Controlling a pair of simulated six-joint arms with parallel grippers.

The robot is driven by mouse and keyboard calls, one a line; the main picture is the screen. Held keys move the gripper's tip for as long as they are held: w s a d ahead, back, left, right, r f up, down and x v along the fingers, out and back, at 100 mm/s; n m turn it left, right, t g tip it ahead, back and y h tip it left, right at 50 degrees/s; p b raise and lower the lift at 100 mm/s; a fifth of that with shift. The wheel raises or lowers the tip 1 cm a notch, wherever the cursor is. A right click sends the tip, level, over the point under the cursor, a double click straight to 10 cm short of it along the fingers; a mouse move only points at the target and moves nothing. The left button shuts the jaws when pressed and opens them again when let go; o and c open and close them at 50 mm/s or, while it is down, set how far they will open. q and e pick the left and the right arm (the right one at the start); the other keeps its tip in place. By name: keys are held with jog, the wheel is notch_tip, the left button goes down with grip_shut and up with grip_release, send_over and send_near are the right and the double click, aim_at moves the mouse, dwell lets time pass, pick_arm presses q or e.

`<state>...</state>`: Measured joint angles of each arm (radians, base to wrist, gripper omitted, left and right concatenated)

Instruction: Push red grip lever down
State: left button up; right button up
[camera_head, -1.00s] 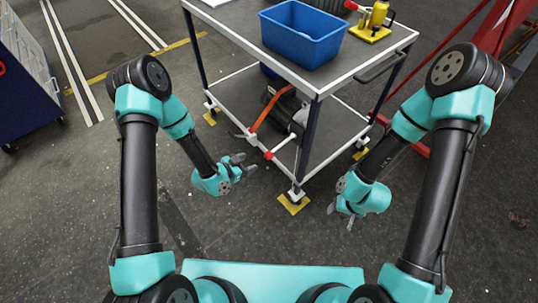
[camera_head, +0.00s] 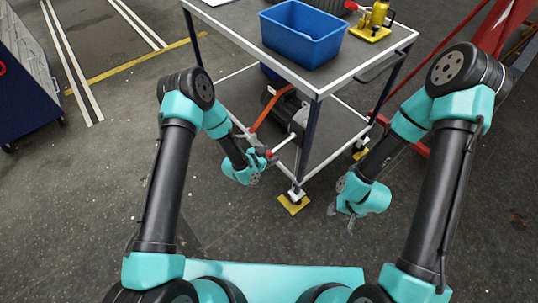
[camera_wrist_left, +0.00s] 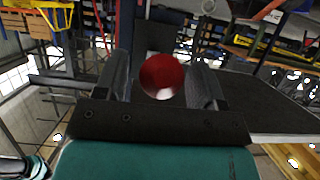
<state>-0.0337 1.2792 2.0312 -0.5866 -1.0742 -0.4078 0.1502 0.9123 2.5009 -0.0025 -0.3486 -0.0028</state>
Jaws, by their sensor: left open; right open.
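A round red knob (camera_head: 269,153) is at the end of a pale rod at the cart's lower shelf, in the head view. In the left wrist view the red knob (camera_wrist_left: 162,76) shows between the two fingers. My left gripper (camera_head: 262,158) is open at the knob; I cannot tell whether a finger touches it. My right gripper (camera_head: 345,215) is open and empty, in front of the cart's right side, pointing down.
The cart (camera_head: 345,78) has a blue bin (camera_head: 302,42) on top and a dark machine (camera_head: 283,112) with an orange bar on its lower shelf. A corner post and caster stand right of my left gripper. Red steelwork (camera_head: 410,145) is at the right. Floor in front is clear.

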pick_arm(q)
jog(key=shift+c, duration=0.2)
grip_shut()
dwell(0.3)
jog(key=shift+f, duration=0.1)
